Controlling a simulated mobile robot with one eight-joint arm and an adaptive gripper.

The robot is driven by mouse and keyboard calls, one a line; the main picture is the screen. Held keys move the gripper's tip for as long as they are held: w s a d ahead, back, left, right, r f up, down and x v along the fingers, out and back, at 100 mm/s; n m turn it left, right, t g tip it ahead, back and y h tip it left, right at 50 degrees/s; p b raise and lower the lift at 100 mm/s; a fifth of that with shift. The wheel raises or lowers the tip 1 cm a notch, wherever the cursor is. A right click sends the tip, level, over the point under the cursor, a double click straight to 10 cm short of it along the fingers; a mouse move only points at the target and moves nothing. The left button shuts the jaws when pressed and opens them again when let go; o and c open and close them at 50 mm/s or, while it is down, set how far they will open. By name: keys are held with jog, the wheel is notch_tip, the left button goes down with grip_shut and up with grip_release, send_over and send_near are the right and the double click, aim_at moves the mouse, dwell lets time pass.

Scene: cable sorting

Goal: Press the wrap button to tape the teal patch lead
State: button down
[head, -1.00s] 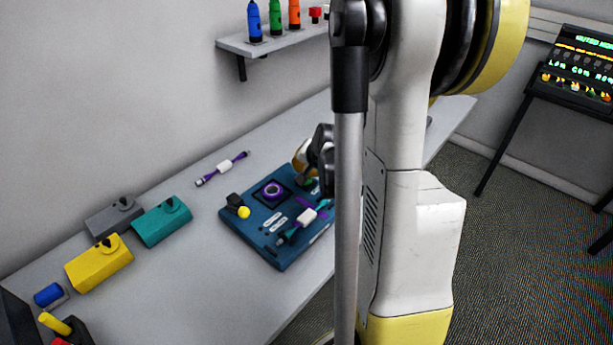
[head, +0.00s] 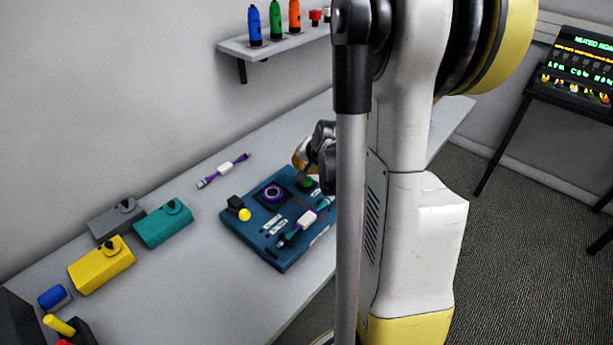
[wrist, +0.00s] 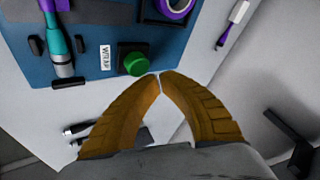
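The green wrap button (wrist: 135,63) sits on a black square base beside a white WRAP label (wrist: 106,58) in the wrist view. It also shows in the head view (head: 307,183). My gripper (wrist: 160,76) is shut and empty, its two orange fingertips meeting just right of and below the button in the wrist view. I cannot tell whether they touch it. The teal patch lead (wrist: 55,36) lies on the blue board (head: 268,254); in the head view it has a white tag (head: 307,217) and purple parts. The grey post partly hides my gripper in the head view.
A purple ring (head: 272,192) sits on the board, near a yellow knob (head: 244,214). Another purple lead (head: 223,168) lies on the table behind. Grey (head: 114,218), teal (head: 163,223) and yellow (head: 101,264) boxes stand left. Table between them and the board is clear.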

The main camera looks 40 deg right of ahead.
notch_tip(320, 180, up, 6)
jog(key=p, duration=0.4)
jog(key=shift+p, duration=0.35)
jog(key=shift+a, duration=0.1)
dwell(0.5)
jog(key=s+a+r+n+b, duration=0.1)
jog(key=s+a+n, duration=0.3)
jog(key=a, duration=0.5)
jog(key=s+a+r+n+y+b, duration=0.1)
jog(key=s+a+r+n, duration=0.3)
jog(key=a, duration=0.6)
jog(key=s+a+r+n+y+b, duration=0.1)
jog(key=s+a+r+n, duration=0.2)
jog(key=a, duration=0.7)
jog(key=shift+s+r+n, duration=0.15)
jog(key=shift+s+n, duration=0.75)
jog(key=shift+s, duration=0.05)
jog(key=shift+a, duration=0.1)
